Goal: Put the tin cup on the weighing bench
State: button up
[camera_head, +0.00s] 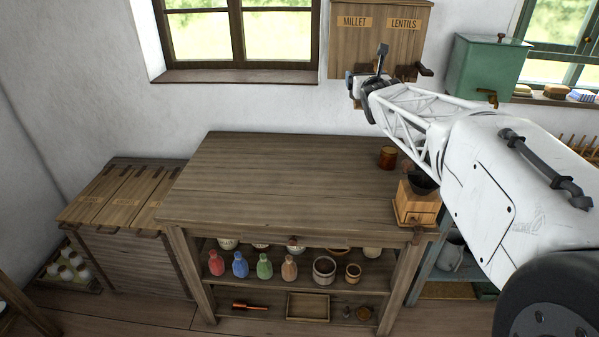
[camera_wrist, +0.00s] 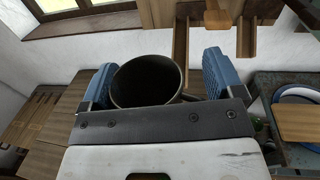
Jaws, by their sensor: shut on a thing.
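My gripper (camera_head: 362,84) is raised in front of the wall above the back right part of the wooden bench, which I take as the weighing bench (camera_head: 270,170). In the wrist view my gripper (camera_wrist: 155,85) has its two blue finger pads on either side of a dark grey tin cup (camera_wrist: 148,82), shut on it. The cup's round open mouth shows and its inside is dark. Its lower part is hidden by the gripper body. In the head view I cannot make out the cup clearly. The bench top is mostly bare.
A wooden grinder (camera_head: 414,204) and an amber jar (camera_head: 388,157) stand at the bench's right end. The MILLET and LENTILS dispenser (camera_head: 378,45) hangs close behind my gripper. Coloured bottles (camera_head: 240,265) stand on the shelf below. The bench's middle and left are free.

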jog(key=w+d+r+m+h, duration=0.2)
jog(key=w+d+r+h, duration=0.15)
jog(key=d+r, duration=0.95)
jog(key=w+d+f+n+y, duration=0.15)
jog(key=w+d+f, duration=0.35)
jog(key=d+f, duration=0.5)
jog(key=w+d+f+n+y, duration=0.1)
jog(key=w+d+f+y, duration=0.35)
jog(key=d, duration=0.95)
jog(key=w+a+f+n+g+y, duration=0.2)
jog(key=a+f+n+g+y, duration=0.15)
jog(key=a+f, duration=0.45)
jog(key=w+a+f+n+g+y, duration=0.2)
jog(key=a+f+n+y, duration=0.25)
jog(key=a+f, duration=0.35)
jog(key=s+a+f+n+g+y, duration=0.1)
jog(key=s+a+f+n+g, duration=0.1)
jog(key=a, duration=0.5)
jog(key=s+a+f+n+g+y, duration=0.2)
jog(key=a+f+n+g, duration=0.1)
jog(key=a+g, duration=0.3)
jog(key=s+a+f+n+g+y, duration=0.2)
jog(key=s+a+f+g, duration=0.1)
jog(key=a, duration=0.4)
jog(key=shift+a+f+n+g, duration=0.35)
jog(key=shift+f+g, duration=0.2)
jog(key=shift+f, duration=0.15)
